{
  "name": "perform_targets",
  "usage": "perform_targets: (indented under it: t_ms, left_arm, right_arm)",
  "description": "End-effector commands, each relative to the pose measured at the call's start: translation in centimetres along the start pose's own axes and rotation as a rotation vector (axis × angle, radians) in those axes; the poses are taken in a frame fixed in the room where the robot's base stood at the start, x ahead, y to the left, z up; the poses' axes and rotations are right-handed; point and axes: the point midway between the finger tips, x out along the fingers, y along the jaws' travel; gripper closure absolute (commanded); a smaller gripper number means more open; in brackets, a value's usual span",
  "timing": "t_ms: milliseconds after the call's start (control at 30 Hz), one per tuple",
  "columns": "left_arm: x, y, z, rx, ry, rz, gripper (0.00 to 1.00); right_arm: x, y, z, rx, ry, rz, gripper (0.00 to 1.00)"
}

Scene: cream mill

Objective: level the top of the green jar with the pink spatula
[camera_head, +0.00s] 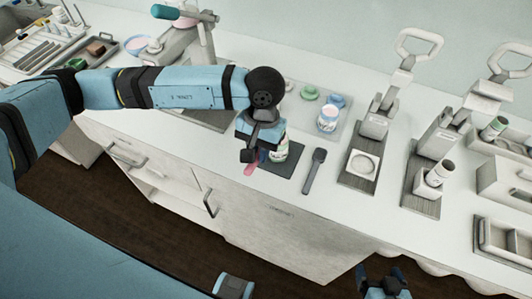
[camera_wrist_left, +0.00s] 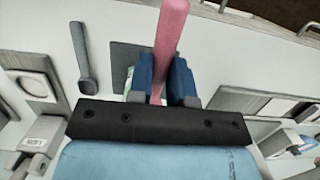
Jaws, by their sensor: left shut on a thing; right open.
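My left gripper (camera_head: 250,155) is shut on the pink spatula (camera_wrist_left: 170,35), whose pink end also shows below the fingers in the head view (camera_head: 249,170). The green jar (camera_head: 281,149), white with a green label, stands on a dark mat (camera_head: 288,182) just right of my left gripper. The gripper and wrist hide part of the jar, and its top is hard to make out. In the left wrist view the jar is mostly hidden behind the fingers. My right gripper (camera_head: 385,281) is open and empty at the bottom edge, in front of the counter.
A dark grey scoop (camera_head: 315,170) lies right of the mat. Behind it, a tray (camera_head: 346,128) holds a blue-labelled jar (camera_head: 328,119) and coloured lids (camera_head: 309,92). Lever presses (camera_head: 374,125) stand to the right. The counter front edge is close to the mat.

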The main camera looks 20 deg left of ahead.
Motion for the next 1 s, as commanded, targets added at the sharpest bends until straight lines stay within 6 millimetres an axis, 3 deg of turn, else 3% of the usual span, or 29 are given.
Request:
perform_targets:
  t_ms: [333, 1000]
  left_arm:
    - [0.2, -2.2, 0.0, -0.001, 0.001, 0.0, 1.0]
    - [-4.1, -2.0, 0.8, 0.0, 0.001, 0.001, 1.0]
  right_arm:
    - [0.7, 0.1, 1.0, 0.0, 0.002, 0.0, 0.15]
    - [0.1, 0.0, 0.1, 0.0, 0.0, 0.0, 0.15]
